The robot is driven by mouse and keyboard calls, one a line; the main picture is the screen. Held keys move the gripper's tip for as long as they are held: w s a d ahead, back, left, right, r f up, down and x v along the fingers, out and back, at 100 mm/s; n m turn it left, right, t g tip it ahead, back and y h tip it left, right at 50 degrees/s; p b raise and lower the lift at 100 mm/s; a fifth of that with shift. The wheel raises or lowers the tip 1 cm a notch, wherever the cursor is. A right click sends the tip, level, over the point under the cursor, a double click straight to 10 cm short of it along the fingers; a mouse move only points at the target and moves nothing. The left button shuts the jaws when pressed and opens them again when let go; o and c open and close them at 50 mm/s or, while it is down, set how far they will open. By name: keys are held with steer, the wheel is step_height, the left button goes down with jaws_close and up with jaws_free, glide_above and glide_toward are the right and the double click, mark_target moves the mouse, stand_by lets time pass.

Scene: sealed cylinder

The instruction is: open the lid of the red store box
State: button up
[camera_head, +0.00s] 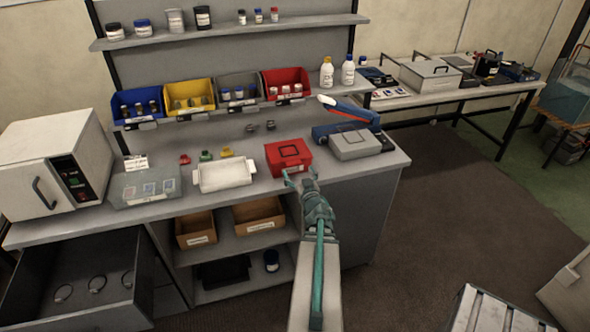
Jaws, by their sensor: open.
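The red store box (288,158) sits on the grey workbench top, right of its middle. Its lid looks shut, with a dark handle outline on top. My gripper (300,174) is open at the front of the red box, near its lower right edge. I cannot tell whether the fingers touch the box. My arm reaches in from the bottom of the picture and covers part of the bench's front edge.
A white tray (223,174) stands left of the red box, and a grey-and-blue device (355,144) stands close on its right. A clear case (146,188) and a white oven (52,165) are further left. A shelf of coloured bins (189,95) hangs behind. An open drawer (85,285) juts out lower left.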

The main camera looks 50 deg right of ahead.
mark_target(295, 164)
steer(key=shift+p+x, duration=0.4)
steer(key=shift+x, duration=1.7)
steer(key=shift+r, duration=0.1)
jaws_close()
steer(key=shift+r, duration=0.1)
